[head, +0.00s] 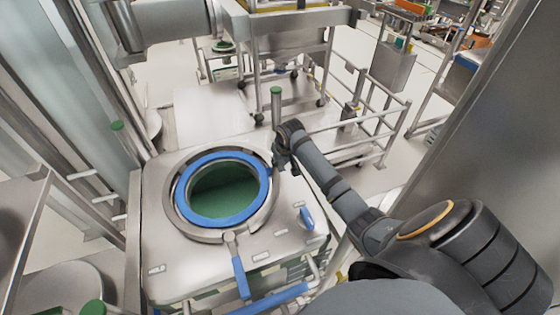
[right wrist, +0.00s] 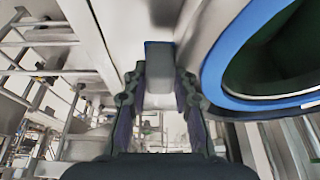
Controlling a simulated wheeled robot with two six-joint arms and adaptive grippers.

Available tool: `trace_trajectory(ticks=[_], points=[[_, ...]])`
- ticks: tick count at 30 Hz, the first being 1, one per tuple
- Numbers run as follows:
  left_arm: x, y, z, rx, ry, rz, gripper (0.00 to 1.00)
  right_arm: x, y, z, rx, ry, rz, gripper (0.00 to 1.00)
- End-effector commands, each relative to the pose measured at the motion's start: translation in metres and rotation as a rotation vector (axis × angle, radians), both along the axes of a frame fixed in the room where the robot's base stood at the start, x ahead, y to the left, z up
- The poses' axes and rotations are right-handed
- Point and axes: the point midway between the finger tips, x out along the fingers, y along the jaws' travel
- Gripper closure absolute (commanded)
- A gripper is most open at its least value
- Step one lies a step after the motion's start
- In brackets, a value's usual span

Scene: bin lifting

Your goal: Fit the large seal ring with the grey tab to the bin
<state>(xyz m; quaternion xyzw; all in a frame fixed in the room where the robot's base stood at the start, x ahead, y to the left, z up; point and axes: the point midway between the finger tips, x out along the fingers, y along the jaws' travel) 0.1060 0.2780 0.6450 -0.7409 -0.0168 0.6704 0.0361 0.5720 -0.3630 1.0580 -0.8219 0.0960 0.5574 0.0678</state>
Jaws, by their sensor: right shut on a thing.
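The steel bin (head: 165,255) stands at lower centre in the head view, with a round opening in its top. The large blue seal ring (head: 181,190) lies around the opening, inside a steel collar. It also shows at the right of the right wrist view (right wrist: 222,70). My right gripper (head: 280,155) is at the right side of the ring, shut on a grey tab (right wrist: 155,125) that shows between its fingers in the right wrist view. How the tab joins the ring is not clear. My left gripper is not in view.
A steel latch with a blue handle (head: 239,277) hangs at the bin's front, and a blue knob (head: 306,218) sits at its right. A green-topped post (head: 276,105) rises behind my right gripper. Metal railings (head: 385,125) stand behind right. Steel columns flank both sides.

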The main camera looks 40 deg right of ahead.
Motion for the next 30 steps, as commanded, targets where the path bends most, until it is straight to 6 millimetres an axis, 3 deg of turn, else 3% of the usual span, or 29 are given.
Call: trace_trajectory(ticks=[12, 13, 18, 26, 30], points=[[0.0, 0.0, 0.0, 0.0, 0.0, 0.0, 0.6, 0.0, 0.0, -0.001, 0.0, 0.0, 0.0, 1.0], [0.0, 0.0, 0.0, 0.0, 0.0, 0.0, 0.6, 0.0, 0.0, -0.001, 0.0, 0.0, 0.0, 0.7], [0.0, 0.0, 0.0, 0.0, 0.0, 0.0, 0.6, 0.0, 0.0, -0.001, 0.0, 0.0, 0.0, 0.48], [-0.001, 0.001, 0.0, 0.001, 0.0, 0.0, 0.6, 0.0, 0.0, -0.002, 0.0, 0.001, 0.0, 0.48], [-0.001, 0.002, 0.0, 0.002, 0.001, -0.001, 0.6, -0.004, 0.0, 0.009, -0.002, -0.001, -0.001, 0.48]])
